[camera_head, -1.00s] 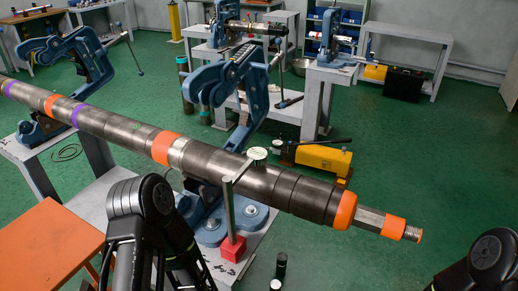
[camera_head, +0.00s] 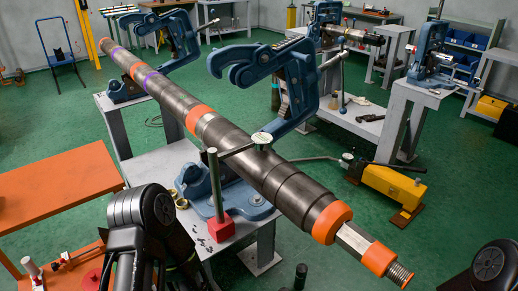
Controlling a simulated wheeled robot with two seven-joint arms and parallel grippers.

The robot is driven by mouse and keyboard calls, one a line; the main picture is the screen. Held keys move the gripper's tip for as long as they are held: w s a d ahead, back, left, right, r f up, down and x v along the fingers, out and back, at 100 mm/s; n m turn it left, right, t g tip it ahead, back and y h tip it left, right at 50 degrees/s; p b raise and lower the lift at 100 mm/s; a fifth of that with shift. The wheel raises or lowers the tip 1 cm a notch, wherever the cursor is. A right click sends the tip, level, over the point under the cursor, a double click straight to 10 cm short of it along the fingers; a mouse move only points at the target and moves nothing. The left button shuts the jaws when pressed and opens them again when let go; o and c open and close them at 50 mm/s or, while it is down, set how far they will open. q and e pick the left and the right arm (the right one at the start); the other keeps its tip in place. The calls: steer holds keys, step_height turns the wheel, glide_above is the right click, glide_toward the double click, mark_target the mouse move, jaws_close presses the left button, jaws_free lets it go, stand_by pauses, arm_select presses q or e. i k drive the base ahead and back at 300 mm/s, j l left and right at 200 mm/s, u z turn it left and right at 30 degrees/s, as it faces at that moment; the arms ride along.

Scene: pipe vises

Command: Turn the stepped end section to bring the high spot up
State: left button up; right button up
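The stepped end section (camera_head: 290,190) is the near end of a long dark pipe slanting from upper left to lower right. It has stepped diameters, an orange band (camera_head: 332,222), a hex part, another orange band (camera_head: 378,257) and a threaded tip (camera_head: 400,276). A dial gauge (camera_head: 261,139) sits at the pipe's upper side, on an arm from a post on a red block (camera_head: 221,229). Its reading is too small to tell. A blue pipe vise (camera_head: 300,85) with a hooked arm stands behind the pipe. Neither gripper is in view; parts of my arms show at the bottom.
A grey bench (camera_head: 265,248) stands under the vise. An orange table (camera_head: 60,185) is at the left. A yellow pump unit (camera_head: 393,184) lies on the floor at right. A second blue vise (camera_head: 180,35) holds the far pipe.

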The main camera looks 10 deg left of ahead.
mark_target(315, 209)
steer(key=i+l+u, duration=0.2)
steer(key=l+u, duration=0.15)
steer(key=i+l+u, duration=0.15)
steer(key=l+u, duration=0.2)
steer(key=i+l+u, duration=0.1)
steer(key=l+u, duration=0.25)
steer(key=i+l+u, duration=0.2)
steer(key=l+u, duration=0.25)
steer(key=i+l+u, duration=0.2)
steer(key=l, duration=0.15)
